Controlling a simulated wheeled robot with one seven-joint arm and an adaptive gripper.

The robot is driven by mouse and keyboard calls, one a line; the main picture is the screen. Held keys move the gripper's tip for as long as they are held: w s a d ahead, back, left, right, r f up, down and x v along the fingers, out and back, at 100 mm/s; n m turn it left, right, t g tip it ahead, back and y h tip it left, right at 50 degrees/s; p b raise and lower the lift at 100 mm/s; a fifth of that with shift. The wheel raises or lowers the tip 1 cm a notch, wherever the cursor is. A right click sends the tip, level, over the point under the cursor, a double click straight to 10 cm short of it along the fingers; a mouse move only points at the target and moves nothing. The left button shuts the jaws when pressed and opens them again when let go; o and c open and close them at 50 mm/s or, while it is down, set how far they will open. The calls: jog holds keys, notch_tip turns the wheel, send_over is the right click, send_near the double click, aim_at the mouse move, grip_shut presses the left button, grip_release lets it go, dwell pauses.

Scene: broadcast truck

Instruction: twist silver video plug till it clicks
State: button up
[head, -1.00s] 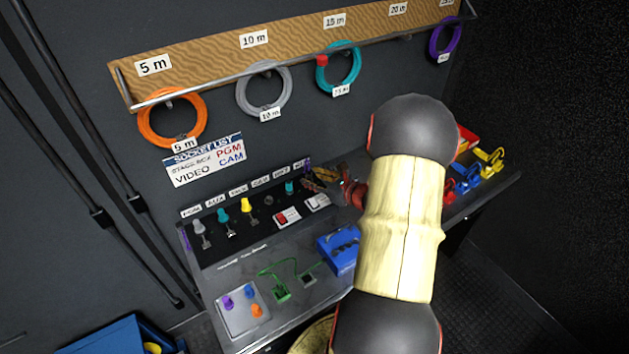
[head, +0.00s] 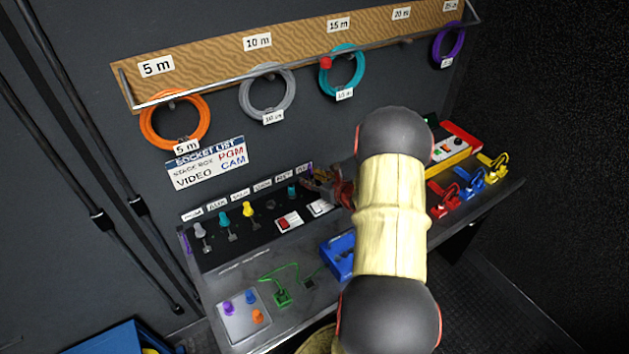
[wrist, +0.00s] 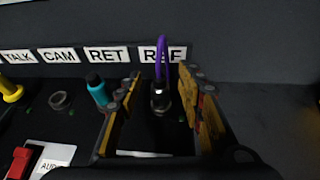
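A silver-grey plug with a purple cable (wrist: 160,98) stands at the socket under the REF label (wrist: 162,54) in the wrist view. My gripper (wrist: 158,92) has one finger on each side of it, with dark gaps showing between plug and fingers. In the head view my gripper (head: 318,180) is at the right end of the socket row, and it hides most of that plug. Another grey plug (head: 200,231) stands at the left end of the row. Neither plug's socket seating can be made out.
A teal plug (wrist: 98,90) stands close left of my gripper, with an empty-looking socket (wrist: 60,100) and a yellow plug (wrist: 10,90) beyond. A red switch (head: 288,221) and a blue box (head: 338,256) are in front. Coloured cable coils hang above the panel.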

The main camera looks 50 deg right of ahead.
jog(key=c, duration=0.4)
grip_shut()
dwell(0.6)
